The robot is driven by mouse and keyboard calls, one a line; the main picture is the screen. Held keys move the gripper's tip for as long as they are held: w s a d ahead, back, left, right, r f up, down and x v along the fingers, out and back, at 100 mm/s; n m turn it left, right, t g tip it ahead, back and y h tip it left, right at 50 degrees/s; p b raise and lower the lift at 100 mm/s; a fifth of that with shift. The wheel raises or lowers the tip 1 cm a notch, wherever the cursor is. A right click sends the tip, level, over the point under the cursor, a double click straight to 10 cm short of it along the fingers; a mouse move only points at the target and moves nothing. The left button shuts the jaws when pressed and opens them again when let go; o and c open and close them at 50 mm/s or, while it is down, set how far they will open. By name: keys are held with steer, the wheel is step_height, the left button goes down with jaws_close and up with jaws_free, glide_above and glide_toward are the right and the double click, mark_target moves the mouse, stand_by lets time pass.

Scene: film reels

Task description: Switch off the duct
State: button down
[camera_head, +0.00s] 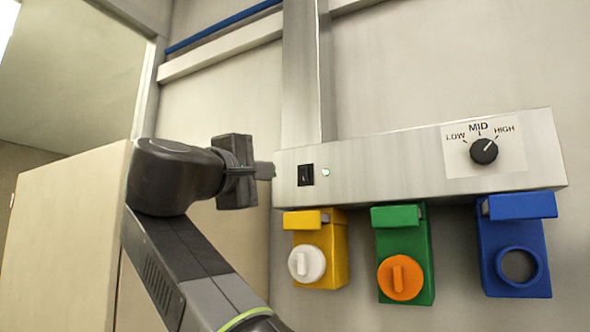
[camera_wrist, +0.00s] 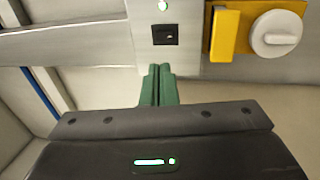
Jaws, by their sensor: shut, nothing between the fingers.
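The duct (camera_head: 390,158) is a long brushed-metal box on the wall. A black rocker switch (camera_head: 305,175) sits at its left end, with a small lit green light (camera_head: 326,172) just right of it. In the wrist view the switch (camera_wrist: 165,34) is just beyond the fingertips, and the green light (camera_wrist: 163,5) is at the top edge. My gripper (camera_head: 268,171) is shut and empty, left of the switch in the head view. Its green fingers (camera_wrist: 159,72) point toward the switch; whether they touch the duct I cannot tell.
Under the duct hang a yellow holder (camera_head: 334,245) with a white knob (camera_head: 306,263), a green holder (camera_head: 420,250) with an orange knob (camera_head: 400,277), and a blue holder (camera_head: 510,240) with an empty ring. A black dial (camera_head: 484,151) on the duct points toward HIGH.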

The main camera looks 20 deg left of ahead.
mark_target(303, 171)
steer(key=p+x, duration=0.3)
steer(key=x, duration=0.8)
steer(key=shift+w+p, duration=0.35)
steer(key=shift+d, duration=0.1)
